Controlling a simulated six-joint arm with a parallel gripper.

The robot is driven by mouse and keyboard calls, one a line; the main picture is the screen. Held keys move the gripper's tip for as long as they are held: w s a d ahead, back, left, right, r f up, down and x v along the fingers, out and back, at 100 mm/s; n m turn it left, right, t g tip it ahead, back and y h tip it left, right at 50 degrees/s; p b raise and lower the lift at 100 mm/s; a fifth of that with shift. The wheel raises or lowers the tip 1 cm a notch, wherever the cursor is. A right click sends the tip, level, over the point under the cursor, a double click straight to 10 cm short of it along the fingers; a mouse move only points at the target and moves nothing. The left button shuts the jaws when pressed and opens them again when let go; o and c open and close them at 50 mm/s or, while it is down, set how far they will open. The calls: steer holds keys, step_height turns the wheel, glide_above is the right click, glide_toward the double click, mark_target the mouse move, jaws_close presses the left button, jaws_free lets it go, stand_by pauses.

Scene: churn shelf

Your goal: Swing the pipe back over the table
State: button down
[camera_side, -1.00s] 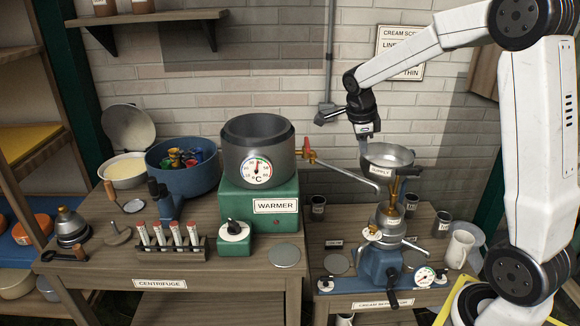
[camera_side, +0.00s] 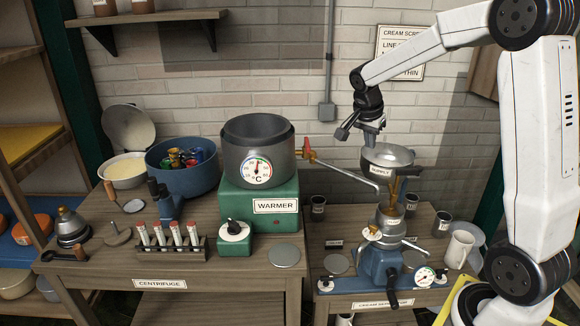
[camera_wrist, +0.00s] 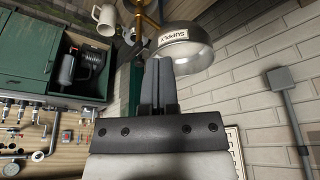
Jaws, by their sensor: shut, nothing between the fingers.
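The pipe (camera_side: 345,174) is a thin metal spout running from the red-handled tap (camera_side: 308,153) on the warmer's pot. It slants right and down, and its end hangs in front of the separator, beyond the table's right edge. The warmer (camera_side: 262,212) is a green box under a dark metal pot (camera_side: 258,150). My gripper (camera_side: 371,144) points down just above the left rim of the supply bowl (camera_side: 388,156), behind and above the pipe's end. In the wrist view my gripper (camera_wrist: 160,62) has its fingers together with nothing held, and the bowl (camera_wrist: 186,50) lies just beyond. The pipe is not clear in that view.
The blue-based separator (camera_side: 384,258) stands below the bowl on a lower table (camera_side: 318,240). Dark cups and a white jug (camera_side: 458,249) stand to its right. The main table (camera_side: 110,262) carries a tube rack (camera_side: 172,248) and a blue tub (camera_side: 184,177). A conduit (camera_side: 327,70) runs down the wall.

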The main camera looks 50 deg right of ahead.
steer(key=shift+f, duration=0.1)
steer(key=x, duration=1)
steer(key=shift+a+r, duration=0.25)
steer(key=shift+a, duration=0.75)
steer(key=shift+a+r, duration=0.2)
steer(key=shift+a, duration=0.85)
steer(key=shift+a, duration=0.1)
steer(key=shift+a+m, duration=0.25)
steer(key=shift+m, duration=0.05)
